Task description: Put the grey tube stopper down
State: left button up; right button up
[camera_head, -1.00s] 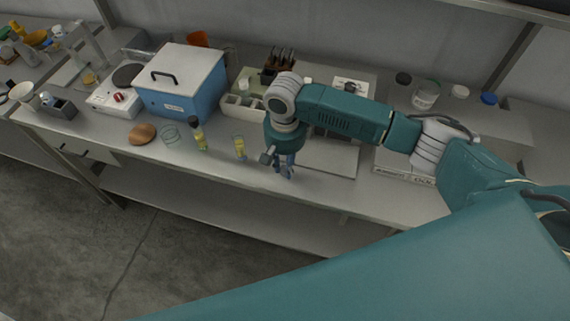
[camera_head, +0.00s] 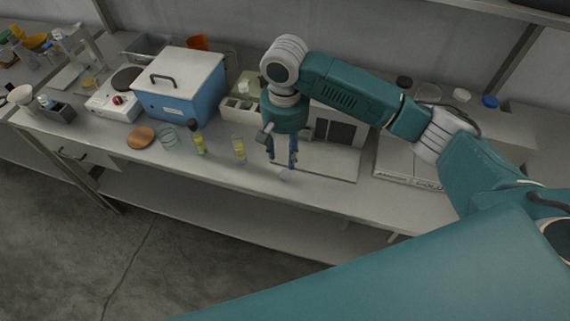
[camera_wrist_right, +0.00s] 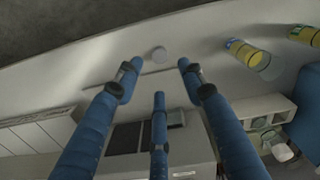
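The grey tube stopper (camera_head: 284,174) is a small round piece on the bench top (camera_head: 330,188), near its front edge. It also shows as a pale grey disc in the right wrist view (camera_wrist_right: 159,55). My right gripper (camera_head: 282,163) is just above the stopper, pointing down. In the right wrist view its blue fingers (camera_wrist_right: 157,70) are spread apart with nothing between them, and the stopper lies beyond the tips. My left gripper is not in view.
A tube with yellow contents (camera_head: 239,150) and a black-capped one (camera_head: 198,143) stand left of the gripper. A blue box (camera_head: 185,95) is behind them. A grey instrument (camera_head: 325,160) stands behind and right. Bare bench lies along the front edge.

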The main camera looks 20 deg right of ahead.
notch_tip(320, 180, up, 4)
jog(key=shift+f, duration=0.1)
dwell(0.5)
